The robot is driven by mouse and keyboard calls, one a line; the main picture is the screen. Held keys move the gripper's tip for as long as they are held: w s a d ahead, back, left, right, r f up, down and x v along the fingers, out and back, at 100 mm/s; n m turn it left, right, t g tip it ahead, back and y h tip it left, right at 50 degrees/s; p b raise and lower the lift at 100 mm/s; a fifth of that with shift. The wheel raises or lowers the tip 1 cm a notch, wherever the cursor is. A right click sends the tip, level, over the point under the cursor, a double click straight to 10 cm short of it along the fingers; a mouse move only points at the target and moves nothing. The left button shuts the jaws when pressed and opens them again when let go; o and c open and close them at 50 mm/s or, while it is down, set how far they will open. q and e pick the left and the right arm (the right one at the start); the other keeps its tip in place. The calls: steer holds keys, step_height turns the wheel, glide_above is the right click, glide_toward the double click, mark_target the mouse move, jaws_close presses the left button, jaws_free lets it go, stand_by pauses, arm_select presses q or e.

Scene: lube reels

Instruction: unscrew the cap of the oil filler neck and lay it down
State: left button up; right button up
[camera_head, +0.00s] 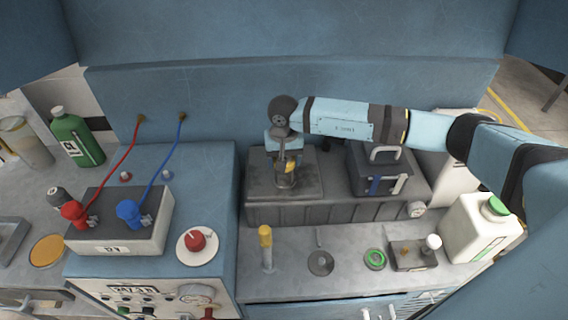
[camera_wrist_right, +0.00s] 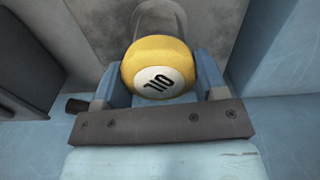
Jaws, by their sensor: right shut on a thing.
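The yellow cap (camera_wrist_right: 157,68) carries a white label with dark letters, upside down in the right wrist view. My right gripper (camera_wrist_right: 161,82) points down with its blue fingers shut on either side of the cap. In the head view the right gripper (camera_head: 288,163) is over the grey block, and a bit of the yellow cap (camera_head: 291,168) shows between its fingers. The oil filler neck (camera_head: 286,182) stands directly below, partly hidden by the gripper. I cannot tell whether the cap still touches the neck. My left gripper is not in view.
A dark case with a light handle (camera_head: 385,155) stands right of the neck. On the front bench are a yellow-topped post (camera_head: 266,240), a green ring (camera_head: 374,259) and a white jug (camera_head: 480,228). Bare bench (camera_head: 335,282) shows along the front.

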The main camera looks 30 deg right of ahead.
steer(key=shift+f+n+b, duration=0.2)
steer(key=shift+n+b, duration=0.3)
steer(key=shift+n, duration=0.2)
steer(key=shift+r, duration=0.15)
steer(key=shift+n, duration=0.3)
steer(key=shift+f+n+b, duration=0.25)
steer(key=shift+n+b, duration=0.25)
steer(key=shift+b, duration=0.25)
steer(key=n+b, duration=0.2)
steer(key=n, duration=0.1)
steer(key=shift+a+b, duration=0.1)
steer(key=shift+b, duration=0.2)
steer(key=shift+s+r+n, duration=0.1)
steer(key=shift+r+n, duration=0.05)
steer(key=shift+n, duration=0.35)
